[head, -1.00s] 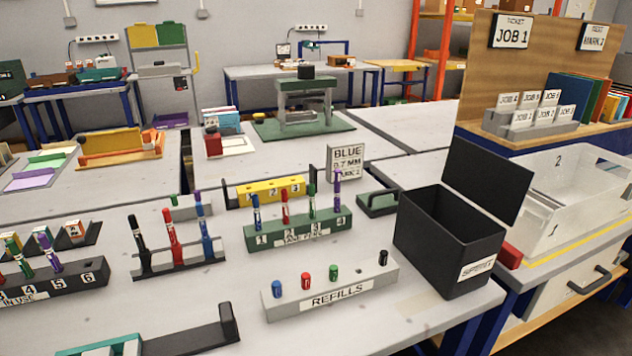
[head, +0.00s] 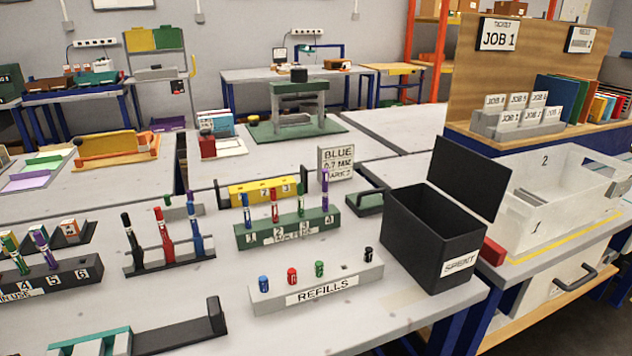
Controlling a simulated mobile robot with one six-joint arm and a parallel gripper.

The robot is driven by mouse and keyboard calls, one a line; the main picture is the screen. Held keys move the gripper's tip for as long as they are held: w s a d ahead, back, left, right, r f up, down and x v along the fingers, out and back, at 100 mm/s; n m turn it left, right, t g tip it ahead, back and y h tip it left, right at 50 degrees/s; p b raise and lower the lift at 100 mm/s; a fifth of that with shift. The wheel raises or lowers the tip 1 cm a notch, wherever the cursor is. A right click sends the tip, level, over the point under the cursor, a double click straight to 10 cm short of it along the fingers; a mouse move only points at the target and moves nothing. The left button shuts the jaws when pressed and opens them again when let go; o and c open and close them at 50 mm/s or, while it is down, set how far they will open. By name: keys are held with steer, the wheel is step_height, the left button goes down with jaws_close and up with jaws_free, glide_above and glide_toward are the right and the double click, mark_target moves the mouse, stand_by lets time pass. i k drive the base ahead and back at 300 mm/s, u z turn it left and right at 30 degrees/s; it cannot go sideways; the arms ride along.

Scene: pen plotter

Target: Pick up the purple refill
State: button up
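The grey refill block (head: 320,294), labelled REFILLS, stands near the front middle of the table. It holds a blue refill (head: 263,284), a red refill (head: 292,276), a green refill (head: 319,269) and a black refill (head: 368,255). An empty hole (head: 344,267) shows between the green and the black ones. I see no purple refill in the block. A purple pen (head: 325,192) stands in slot 4 of the green rack (head: 290,230), and another purple pen (head: 42,246) stands in the dark rack at the left. My gripper is not in view.
A black open bin (head: 432,240) labelled SPENT stands right of the refill block, its lid raised. A dark rack (head: 170,262) of pens stands left of the green rack. A white tray (head: 560,200) is at the right. The front table is clear below the refill block.

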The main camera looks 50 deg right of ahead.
mark_target(325, 172)
steer(key=u, duration=0.05)
steer(key=k, duration=1.85)
steer(key=u, duration=0.65)
steer(key=i, duration=1)
steer(key=u, duration=0.05)
